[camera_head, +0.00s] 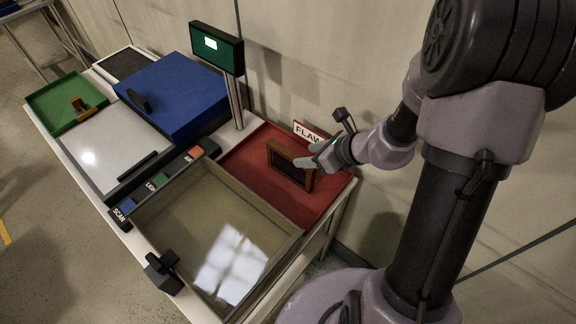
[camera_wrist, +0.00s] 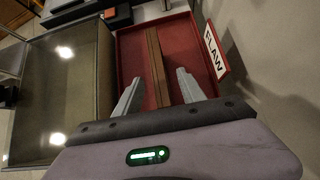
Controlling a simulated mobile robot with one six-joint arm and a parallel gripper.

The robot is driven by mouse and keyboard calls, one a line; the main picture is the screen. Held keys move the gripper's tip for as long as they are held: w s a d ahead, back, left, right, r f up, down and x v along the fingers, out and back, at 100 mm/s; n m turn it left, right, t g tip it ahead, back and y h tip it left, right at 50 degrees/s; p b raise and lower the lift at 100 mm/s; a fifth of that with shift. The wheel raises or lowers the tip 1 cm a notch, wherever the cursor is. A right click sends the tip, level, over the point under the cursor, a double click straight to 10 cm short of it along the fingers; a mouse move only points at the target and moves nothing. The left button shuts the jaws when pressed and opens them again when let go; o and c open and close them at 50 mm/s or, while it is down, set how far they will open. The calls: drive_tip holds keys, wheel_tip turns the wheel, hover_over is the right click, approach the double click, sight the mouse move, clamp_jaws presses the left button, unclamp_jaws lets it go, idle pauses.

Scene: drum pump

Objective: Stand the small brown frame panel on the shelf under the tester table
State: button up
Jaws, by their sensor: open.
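A small brown frame panel (camera_head: 290,165) with a dark inner face stands upright in the red tray (camera_head: 245,151) marked FLAW. In the wrist view I see the panel (camera_wrist: 155,60) edge-on as a narrow brown strip. My gripper (camera_wrist: 160,82) is open, with one grey finger on each side of the strip and a visible gap to each; I cannot tell whether the panel is fully between the fingertips. In the head view my gripper (camera_head: 312,162) is at the panel's upper right. The tester table (camera_head: 112,205) carries the trays; the shelf under it is hidden.
A glass-topped box (camera_head: 215,235) with a black clamp (camera_head: 161,272) is left of the red tray. Coloured buttons (camera_head: 160,179), a screen on a post (camera_head: 217,47), a blue block (camera_head: 175,92) and a green tray (camera_head: 62,98) with a brown piece lie beyond. A wall runs behind.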

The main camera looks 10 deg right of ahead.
sight(292, 155)
drive_tip(key=b+x, duration=0.1)
drive_tip(key=x, duration=0.4)
drive_tip(key=b+x, duration=0.1)
drive_tip(key=x, duration=0.1)
drive_tip(key=shift+w+a+r+b, duration=0.1)
drive_tip(key=shift+w+a+b, duration=0.25)
drive_tip(key=shift+a, duration=0.15)
drive_tip(key=shift+r, duration=0.1)
clamp_jaws()
idle(0.6)
